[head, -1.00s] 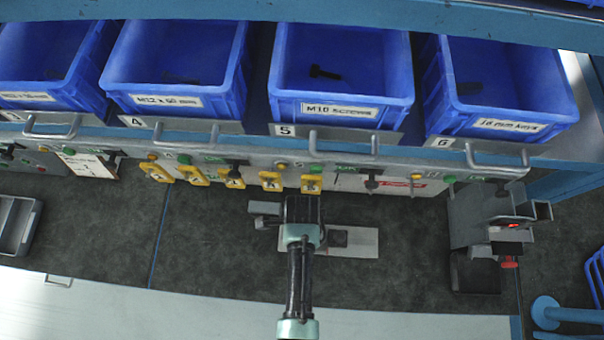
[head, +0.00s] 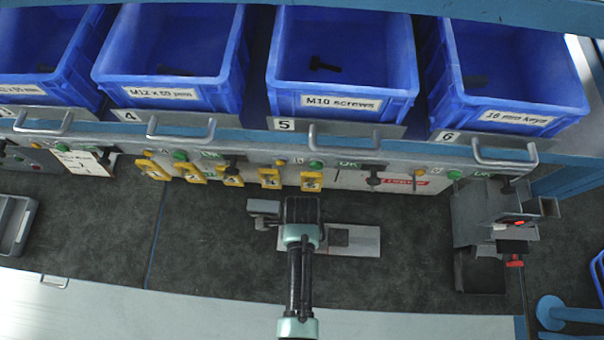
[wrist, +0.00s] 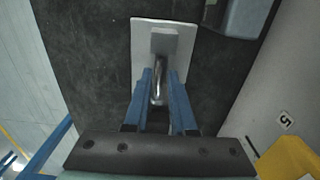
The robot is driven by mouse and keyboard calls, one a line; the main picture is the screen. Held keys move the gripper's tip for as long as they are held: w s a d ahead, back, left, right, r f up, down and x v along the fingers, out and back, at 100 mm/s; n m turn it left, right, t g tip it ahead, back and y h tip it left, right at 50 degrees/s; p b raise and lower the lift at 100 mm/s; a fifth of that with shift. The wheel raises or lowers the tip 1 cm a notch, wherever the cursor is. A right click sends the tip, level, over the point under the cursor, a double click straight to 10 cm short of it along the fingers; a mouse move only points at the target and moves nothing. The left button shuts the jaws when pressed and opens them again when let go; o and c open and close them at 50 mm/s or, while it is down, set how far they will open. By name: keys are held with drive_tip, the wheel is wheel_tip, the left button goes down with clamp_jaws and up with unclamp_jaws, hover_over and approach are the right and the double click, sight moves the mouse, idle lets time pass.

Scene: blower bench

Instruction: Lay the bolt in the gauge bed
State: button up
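My gripper (head: 302,212) is low over a pale plate (head: 362,243) on the dark bench mat. In the wrist view my gripper's blue fingers (wrist: 160,76) are closed on both sides of a shiny metal shank, the bolt (wrist: 158,92). A grey block (wrist: 164,40) shows at the far end of the shank; I cannot tell whether it is the bolt's head or stands on the plate. The bolt is hidden behind my gripper in the head view. A grey fixture with a channel (head: 480,215), perhaps the gauge bed, stands at the right.
A grey box (head: 264,207) stands just left of my gripper. Blue bins, including the M10 screws bin (head: 342,85), line the back above a panel with handles and yellow tags (head: 311,181). Bare mat (head: 420,250) lies between plate and fixture.

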drive_tip(key=o, duration=0.3)
wheel_tip(320, 180, up, 13)
idle(0.6)
idle(0.5)
